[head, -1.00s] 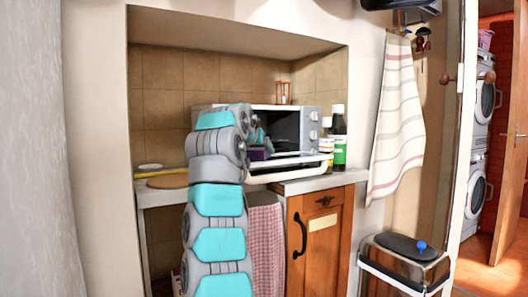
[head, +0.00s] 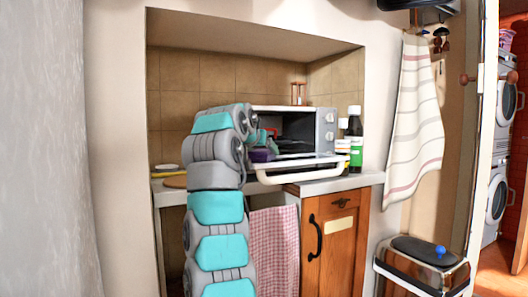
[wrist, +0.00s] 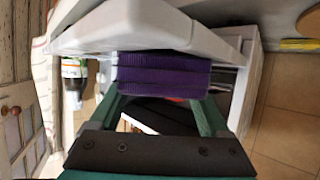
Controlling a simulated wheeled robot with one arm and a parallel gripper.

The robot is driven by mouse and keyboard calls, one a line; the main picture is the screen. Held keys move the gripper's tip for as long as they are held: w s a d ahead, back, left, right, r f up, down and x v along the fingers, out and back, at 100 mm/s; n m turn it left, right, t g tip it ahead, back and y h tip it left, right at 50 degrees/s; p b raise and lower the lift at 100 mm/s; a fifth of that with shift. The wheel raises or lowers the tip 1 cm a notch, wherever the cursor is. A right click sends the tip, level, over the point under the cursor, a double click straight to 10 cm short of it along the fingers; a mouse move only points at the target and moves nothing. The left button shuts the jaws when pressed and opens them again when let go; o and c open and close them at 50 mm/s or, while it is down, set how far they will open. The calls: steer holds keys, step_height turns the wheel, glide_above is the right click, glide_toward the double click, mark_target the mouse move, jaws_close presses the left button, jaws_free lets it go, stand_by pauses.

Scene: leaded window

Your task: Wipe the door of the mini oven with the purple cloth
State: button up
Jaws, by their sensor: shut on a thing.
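The mini oven (head: 329,129) stands on the counter in the alcove, white with knobs on its right side. Its door is folded down at the front, with a white front bar (head: 301,172). In the wrist view the white door edge (wrist: 130,25) crosses the upper part. The purple cloth (wrist: 163,76) is bunched between my gripper's fingertips (wrist: 162,98), close under that edge; I cannot tell whether they touch. My gripper is shut on the cloth. In the head view the cloth (head: 261,155) shows by the door's left end, partly hidden by my arm.
Bottles (head: 355,141) stand just right of the oven. A wooden board (head: 175,182) lies on the counter at left. A checked towel (head: 273,245) hangs below the counter, beside a wooden cabinet (head: 328,235). A bin (head: 424,264) stands at right.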

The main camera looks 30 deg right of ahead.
steer(key=shift+w+a+r+p, duration=0.1)
steer(key=shift+r+p, duration=1.3)
steer(key=shift+r, duration=0.1)
steer(key=shift+w+r+p, duration=0.1)
steer(key=shift+r+p, duration=1.3)
steer(key=shift+r, duration=0.05)
steer(key=shift+f, duration=0.1)
